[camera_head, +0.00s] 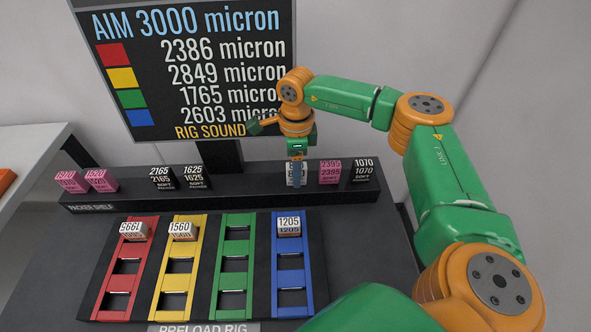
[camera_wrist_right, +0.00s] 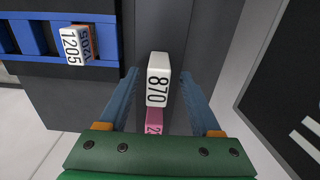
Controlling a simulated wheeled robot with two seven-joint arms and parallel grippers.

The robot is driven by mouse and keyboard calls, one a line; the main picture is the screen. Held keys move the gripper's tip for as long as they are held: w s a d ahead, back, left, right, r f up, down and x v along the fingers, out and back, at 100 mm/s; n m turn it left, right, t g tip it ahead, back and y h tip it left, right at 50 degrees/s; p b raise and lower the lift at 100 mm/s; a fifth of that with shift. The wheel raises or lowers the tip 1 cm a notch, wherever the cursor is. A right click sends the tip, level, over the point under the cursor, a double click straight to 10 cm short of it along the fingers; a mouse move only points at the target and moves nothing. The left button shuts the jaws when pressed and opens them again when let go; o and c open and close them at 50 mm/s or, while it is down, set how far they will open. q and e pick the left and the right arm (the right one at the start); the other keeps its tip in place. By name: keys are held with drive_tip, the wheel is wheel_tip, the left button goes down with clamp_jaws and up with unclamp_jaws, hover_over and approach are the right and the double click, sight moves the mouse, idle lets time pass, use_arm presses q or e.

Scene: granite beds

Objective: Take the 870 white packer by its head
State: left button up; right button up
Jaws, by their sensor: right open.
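The 870 white packer (camera_wrist_right: 158,82) stands on the dark shelf. Its number faces the right wrist camera, and its head is the near end. My right gripper (camera_wrist_right: 160,74) is open, with one blue finger on each side of the packer and visible gaps between. In the head view the right gripper (camera_head: 297,182) is over the packer (camera_head: 291,168) and hides most of it. My left gripper is not in view.
Pink 2395 packer (camera_head: 330,171) stands close right of the gripper, black 1070 packer (camera_head: 364,171) beyond. Black 1625 and 2165 and pink packers stand at the shelf's left. The preload rig's blue rack (camera_head: 291,262) holds white 1205 packer (camera_head: 289,225). A sign (camera_head: 190,65) rises behind.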

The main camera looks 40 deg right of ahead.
drive_tip(key=shift+s+r, duration=0.15)
drive_tip(key=shift+s, duration=0.05)
drive_tip(key=c, duration=0.9)
clamp_jaws()
drive_tip(key=shift+w, duration=0.1)
wheel_tip(320, 180, up, 3)
drive_tip(key=shift+f+b, duration=0.2)
drive_tip(key=shift+b, duration=1)
drive_tip(key=s+a+r+b, duration=0.3)
drive_tip(key=s+a+r, duration=0.6)
drive_tip(key=a+r, duration=0.1)
drive_tip(key=shift+s+a+r, duration=0.2)
drive_tip(key=shift+a, duration=0.05)
